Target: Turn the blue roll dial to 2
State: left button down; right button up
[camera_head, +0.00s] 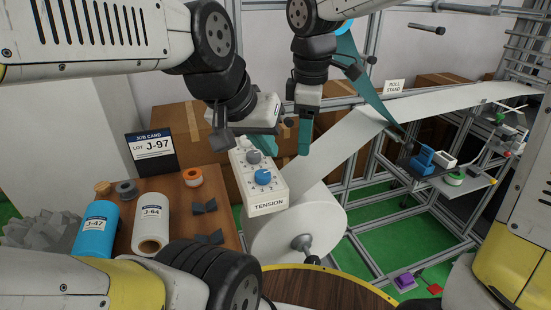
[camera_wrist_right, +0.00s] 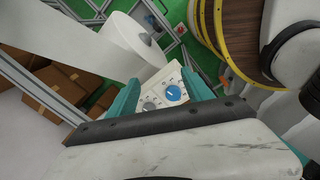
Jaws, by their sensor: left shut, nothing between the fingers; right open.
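The tension box (camera_head: 267,203) is a pale panel labelled TENSION, with a grey dial (camera_head: 254,157) towards its far end and the blue dial (camera_head: 263,177) nearer its label. Both dials also show in the right wrist view, the blue one (camera_wrist_right: 173,93) with a white mark, the grey one (camera_wrist_right: 149,106) beside it. The scale numbers are too small to read. My left gripper (camera_head: 264,145) is shut and empty, close above the panel's far end. My right gripper (camera_head: 305,137) is open, to the right of the box; its teal fingers frame the panel in its wrist view.
A white paper roll (camera_head: 295,225) stands right of the box, its web rising to the right. A wooden table (camera_head: 180,205) on the left bears a blue J-42 roll (camera_head: 97,225), a white J-64 roll (camera_head: 151,222), spools and a job card (camera_head: 151,153). Cardboard boxes (camera_head: 180,122) stand behind.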

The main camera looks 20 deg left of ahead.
aim_at(263, 173)
jog(key=a+f+n, duration=0.1)
jog(key=a+n, duration=0.1)
jog(key=a, duration=0.1)
jog(key=a+f+n+g, duration=0.1)
jog(key=a+n, duration=0.1)
jog(key=a, duration=0.1)
jog(key=a+f+n, duration=0.1)
jog(key=a, duration=0.3)
jog(key=shift+s+f+n, duration=0.25)
jog(key=shift+f+n, duration=0.1)
jog(key=shift+n, duration=0.05)
notch_tip(263, 173, down, 8)
jog(key=shift+r, duration=0.15)
grip_shut()
